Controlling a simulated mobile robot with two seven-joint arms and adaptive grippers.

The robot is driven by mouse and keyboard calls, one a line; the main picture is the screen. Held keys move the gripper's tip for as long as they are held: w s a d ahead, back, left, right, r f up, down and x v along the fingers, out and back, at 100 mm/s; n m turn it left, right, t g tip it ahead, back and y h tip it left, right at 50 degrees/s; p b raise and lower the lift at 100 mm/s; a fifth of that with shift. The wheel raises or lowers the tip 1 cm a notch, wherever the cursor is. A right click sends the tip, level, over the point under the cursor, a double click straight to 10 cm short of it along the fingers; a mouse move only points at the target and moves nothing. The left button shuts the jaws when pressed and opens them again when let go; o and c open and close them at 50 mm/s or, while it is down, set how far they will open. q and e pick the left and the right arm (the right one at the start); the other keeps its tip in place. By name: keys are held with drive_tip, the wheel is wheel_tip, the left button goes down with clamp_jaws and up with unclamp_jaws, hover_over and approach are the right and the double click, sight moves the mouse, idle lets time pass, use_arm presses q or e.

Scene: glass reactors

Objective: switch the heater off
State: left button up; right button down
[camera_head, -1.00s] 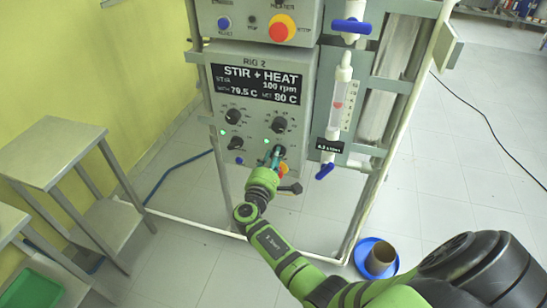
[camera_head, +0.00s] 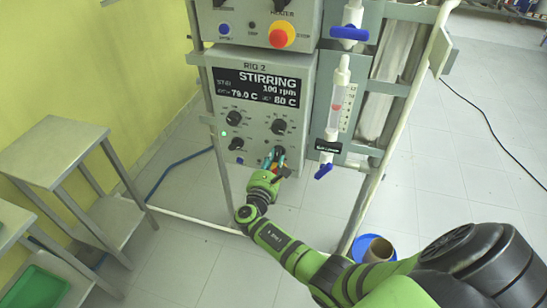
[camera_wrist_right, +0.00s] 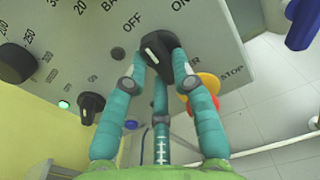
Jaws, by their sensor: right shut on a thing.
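The grey RIG 2 control box (camera_head: 225,62) has a black display (camera_head: 257,86) reading STIRRING, 100 rpm, about 79 C and 80 C. My right gripper (camera_head: 275,158) is at its lower right part. In the right wrist view its teal fingers (camera_wrist_right: 158,72) are shut on a black rotary switch knob (camera_wrist_right: 157,46), one finger on each side. OFF and ON labels are printed above this knob, and its white mark shows between the fingers. In the head view the fingers mostly hide the knob. My left gripper is not in view.
A red and yellow stop button (camera_wrist_right: 203,92) sits right beside the fingers. Black dials (camera_head: 278,126) are above the gripper. Glassware with blue valves (camera_head: 324,171) hangs at the right on the rig frame. A blue bowl (camera_head: 361,245) is on the floor.

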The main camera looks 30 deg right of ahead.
drive_tip(key=shift+n, duration=0.7)
drive_tip(key=shift+f, duration=0.1)
drive_tip(key=c, duration=1)
unclamp_jaws()
drive_tip(key=v, duration=1.2)
drive_tip(key=shift+s, duration=0.1)
